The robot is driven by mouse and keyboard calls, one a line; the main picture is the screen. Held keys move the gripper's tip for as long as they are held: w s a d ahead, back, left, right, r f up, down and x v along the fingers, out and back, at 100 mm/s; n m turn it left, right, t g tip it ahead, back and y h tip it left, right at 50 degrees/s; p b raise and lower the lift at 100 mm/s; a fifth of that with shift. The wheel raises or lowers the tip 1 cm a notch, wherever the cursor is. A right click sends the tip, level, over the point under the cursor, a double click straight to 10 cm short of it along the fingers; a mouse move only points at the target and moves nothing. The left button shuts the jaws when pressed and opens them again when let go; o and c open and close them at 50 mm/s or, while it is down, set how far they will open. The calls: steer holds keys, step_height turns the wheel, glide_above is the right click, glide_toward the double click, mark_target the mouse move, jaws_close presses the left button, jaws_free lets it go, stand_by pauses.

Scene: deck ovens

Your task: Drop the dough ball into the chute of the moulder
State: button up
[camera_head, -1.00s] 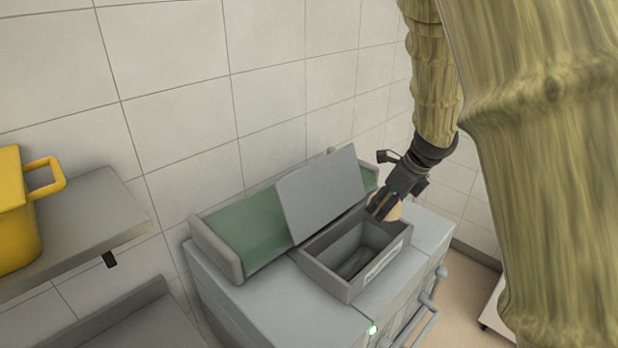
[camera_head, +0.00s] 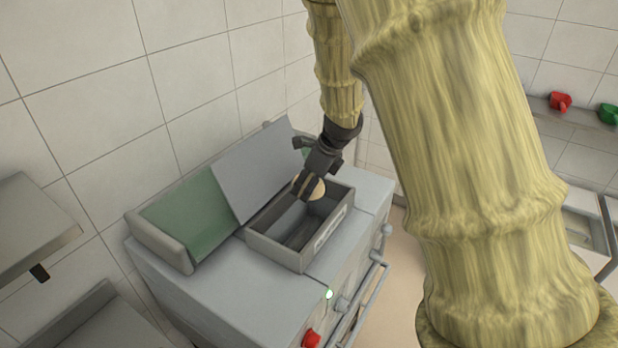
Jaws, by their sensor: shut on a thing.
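The moulder (camera_head: 215,296) is a grey machine with an open rectangular chute (camera_head: 277,253) on its top. A flat grey plate (camera_head: 250,170) leans up behind the chute, over a green belt (camera_head: 190,212). My gripper (camera_head: 306,190) points down over the far end of the chute. It is shut on the pale dough ball (camera_head: 316,188), which shows partly behind the dark fingers. The ball appears at or just above the chute's rim; its exact height is hard to tell. The chute's dark inside looks empty where it shows.
A green light (camera_head: 329,294), a red knob (camera_head: 311,339) and a handle bar (camera_head: 362,303) are on the moulder's front. A grey shelf (camera_head: 35,225) is at the left. Red (camera_head: 560,101) and green (camera_head: 608,113) items sit on a shelf at the right. A tiled wall stands behind.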

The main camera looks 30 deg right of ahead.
steer(key=shift+w+f, duration=0.1)
steer(key=o, duration=1.2)
steer(key=v, duration=1.2)
steer(key=shift+a, duration=0.1)
